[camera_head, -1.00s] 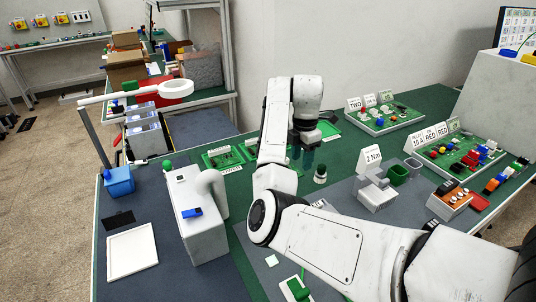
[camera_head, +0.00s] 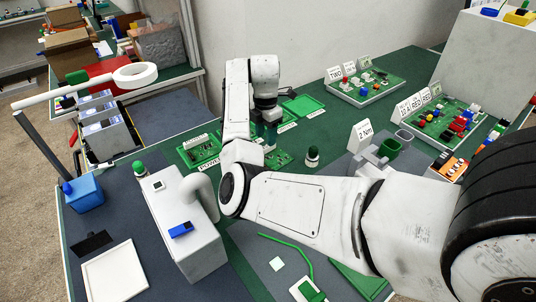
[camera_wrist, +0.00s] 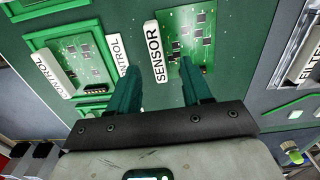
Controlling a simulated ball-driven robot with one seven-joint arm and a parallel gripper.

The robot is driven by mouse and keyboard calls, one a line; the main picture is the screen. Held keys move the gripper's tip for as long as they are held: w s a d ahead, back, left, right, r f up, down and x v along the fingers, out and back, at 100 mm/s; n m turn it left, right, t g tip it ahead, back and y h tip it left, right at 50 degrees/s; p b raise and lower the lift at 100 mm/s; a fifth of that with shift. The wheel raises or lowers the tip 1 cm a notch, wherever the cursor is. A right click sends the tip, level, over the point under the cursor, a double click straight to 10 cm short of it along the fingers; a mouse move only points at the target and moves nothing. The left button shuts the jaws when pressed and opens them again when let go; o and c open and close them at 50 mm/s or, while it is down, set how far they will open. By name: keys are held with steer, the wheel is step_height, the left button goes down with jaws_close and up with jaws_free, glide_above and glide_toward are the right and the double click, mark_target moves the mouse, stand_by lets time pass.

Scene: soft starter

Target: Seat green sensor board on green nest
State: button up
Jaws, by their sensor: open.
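The green sensor board (camera_wrist: 190,38), with dark chips and a white SENSOR label (camera_wrist: 154,50) along its left edge, lies flat in the wrist view. My gripper (camera_wrist: 160,70) is open, its two dark green fingers pointing down at the board's near end. The right finger overlaps the board in the picture; I cannot tell whether it touches. In the head view my gripper (camera_head: 268,135) hangs over the boards, and the arm hides part of them. A green framed nest (camera_head: 302,107) lies behind it, seemingly empty.
A control board (camera_wrist: 80,60) sits in a green frame left of the sensor board. More green boards (camera_head: 201,150) lie left of my arm. A white machine (camera_head: 188,225) stands front left. Component trays (camera_head: 365,86) stand behind right.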

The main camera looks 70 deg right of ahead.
mark_target(264, 147)
steer(key=shift+w+f, duration=0.15)
steer(key=shift+f, duration=1.2)
steer(key=shift+w+f, duration=0.1)
steer(key=shift+f, duration=1.2)
jaws_close()
